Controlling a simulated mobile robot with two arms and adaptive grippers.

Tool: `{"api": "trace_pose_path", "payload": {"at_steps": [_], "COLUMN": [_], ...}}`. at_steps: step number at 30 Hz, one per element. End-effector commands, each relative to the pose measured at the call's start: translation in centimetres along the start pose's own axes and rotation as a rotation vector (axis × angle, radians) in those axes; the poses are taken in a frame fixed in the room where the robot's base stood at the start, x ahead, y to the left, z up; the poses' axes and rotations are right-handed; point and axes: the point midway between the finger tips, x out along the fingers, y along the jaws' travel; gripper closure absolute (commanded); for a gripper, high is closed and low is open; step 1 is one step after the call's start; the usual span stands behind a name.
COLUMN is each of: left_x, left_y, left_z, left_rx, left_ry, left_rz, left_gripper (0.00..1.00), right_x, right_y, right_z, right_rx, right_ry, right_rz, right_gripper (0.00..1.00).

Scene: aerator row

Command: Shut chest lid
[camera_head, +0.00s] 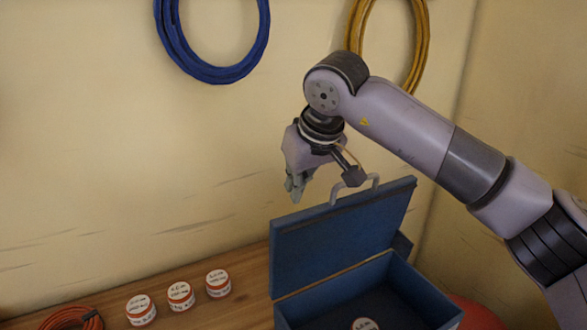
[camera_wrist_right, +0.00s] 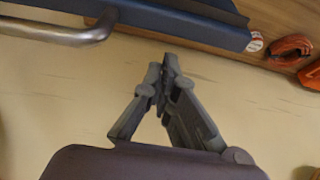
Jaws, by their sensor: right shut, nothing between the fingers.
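The blue chest (camera_head: 375,300) stands on the wooden bench at the lower right of the head view. Its lid (camera_head: 335,235) is raised, standing up and tilted at the back. A grey handle (camera_head: 355,187) is on the lid's upper edge; it also shows at the upper left of the right wrist view (camera_wrist_right: 60,32). My right gripper (camera_head: 293,198) is shut and empty, behind and to the left of the lid's top edge, apart from the handle. Its closed fingertips show in the wrist view (camera_wrist_right: 165,62), below the lid's edge (camera_wrist_right: 190,22). My left gripper is out of view.
A round labelled tin (camera_head: 365,324) is inside the chest. Three similar tins (camera_head: 180,296) stand on the wooden bench (camera_head: 245,273) to its left, with an orange coil (camera_head: 72,319) beyond them. Blue (camera_head: 212,70) and yellow (camera_head: 420,50) hoses hang on the wall behind.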

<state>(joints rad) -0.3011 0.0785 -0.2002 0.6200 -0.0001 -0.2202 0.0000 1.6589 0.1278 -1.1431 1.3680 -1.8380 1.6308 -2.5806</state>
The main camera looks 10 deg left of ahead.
Motion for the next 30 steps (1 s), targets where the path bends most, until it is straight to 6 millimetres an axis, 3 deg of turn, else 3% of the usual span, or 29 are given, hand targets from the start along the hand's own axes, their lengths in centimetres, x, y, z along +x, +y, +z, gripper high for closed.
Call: {"api": "trace_pose_path", "payload": {"at_steps": [7, 19, 30], "left_x": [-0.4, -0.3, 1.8], "left_y": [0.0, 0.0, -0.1], "left_z": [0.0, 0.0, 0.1], "left_rx": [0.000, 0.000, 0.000], "left_ry": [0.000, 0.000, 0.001], "left_rz": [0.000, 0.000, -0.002], "left_gripper": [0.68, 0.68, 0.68], "right_x": [-0.5, -0.4, -0.8], "right_y": [0.1, 0.0, 0.1], "right_z": [1.2, 1.3, 2.3], "right_rx": [0.001, 0.001, 0.002], "right_ry": [0.000, 0.001, 0.050], "right_rz": [0.001, 0.001, 0.000], "right_gripper": [1.00, 1.00, 1.00]}}
